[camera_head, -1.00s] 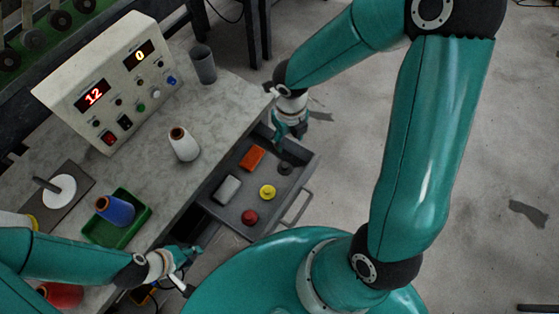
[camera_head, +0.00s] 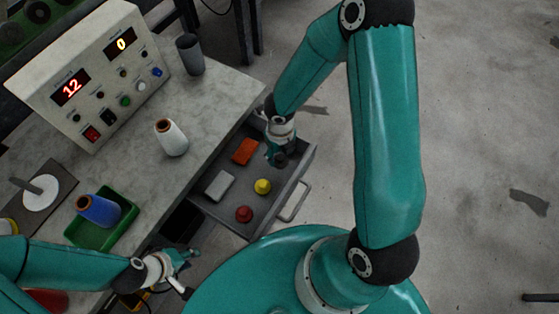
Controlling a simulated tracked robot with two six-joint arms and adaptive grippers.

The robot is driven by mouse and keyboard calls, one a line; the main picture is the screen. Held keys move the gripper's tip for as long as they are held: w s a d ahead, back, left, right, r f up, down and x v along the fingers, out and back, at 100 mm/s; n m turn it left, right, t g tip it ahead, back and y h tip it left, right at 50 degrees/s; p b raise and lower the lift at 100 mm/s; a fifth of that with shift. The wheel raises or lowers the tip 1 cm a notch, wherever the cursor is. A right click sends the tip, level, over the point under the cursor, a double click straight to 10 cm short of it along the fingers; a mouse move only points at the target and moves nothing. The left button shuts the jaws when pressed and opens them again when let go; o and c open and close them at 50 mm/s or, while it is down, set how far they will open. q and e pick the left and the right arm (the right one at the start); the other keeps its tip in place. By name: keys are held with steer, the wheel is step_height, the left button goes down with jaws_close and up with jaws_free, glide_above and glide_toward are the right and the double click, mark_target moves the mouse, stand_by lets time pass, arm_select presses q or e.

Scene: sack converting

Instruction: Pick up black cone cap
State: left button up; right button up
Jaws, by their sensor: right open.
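The black cone cap (camera_head: 280,160) sits in the open grey drawer (camera_head: 246,226), near its far right corner, small and partly hidden by my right gripper. My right gripper (camera_head: 274,156) is open and points down into the drawer, with its fingers close beside the cap. I cannot tell whether they touch it. My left gripper (camera_head: 190,255) is in front of the table near the drawer's left end, away from the cap. Its jaw state is not clear.
The drawer also holds an orange block (camera_head: 245,151), a grey block (camera_head: 219,185), a yellow cap (camera_head: 262,186) and a red cap (camera_head: 244,214). A white cone (camera_head: 171,138), dark cup (camera_head: 190,54), control box (camera_head: 95,75) and green tray (camera_head: 128,222) with a blue spool (camera_head: 98,210) stand on the table.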

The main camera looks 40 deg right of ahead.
steer(key=shift+f, duration=0.8)
steer(key=shift+r, duration=0.1)
steer(key=c, duration=0.9)
steer(key=shift+c, duration=0.2)
